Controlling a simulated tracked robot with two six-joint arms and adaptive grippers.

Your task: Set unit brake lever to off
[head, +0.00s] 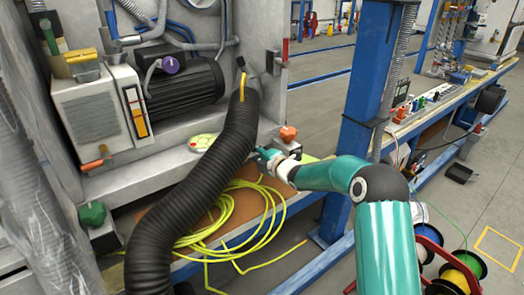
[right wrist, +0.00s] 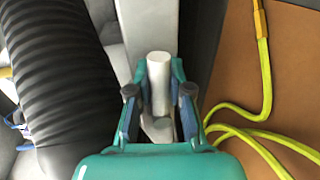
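A pale grey rounded lever or post (right wrist: 158,85) stands between the fingers of my right gripper (right wrist: 159,95) in the right wrist view. The fingers are apart, one on each side of it; I cannot tell whether they touch it. I cannot tell for sure whether it is the brake lever. In the head view my right gripper (head: 264,160) is low beside the black hose, just below a small grey box with an orange knob (head: 288,133). The post is not clear there. My left gripper is not in view.
A thick black corrugated hose (head: 205,165) runs close left of my right gripper. A coiled yellow cable (head: 235,215) lies below it on a brown board. A motor unit (head: 185,90) stands behind. A blue post (head: 365,85) rises to the right.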

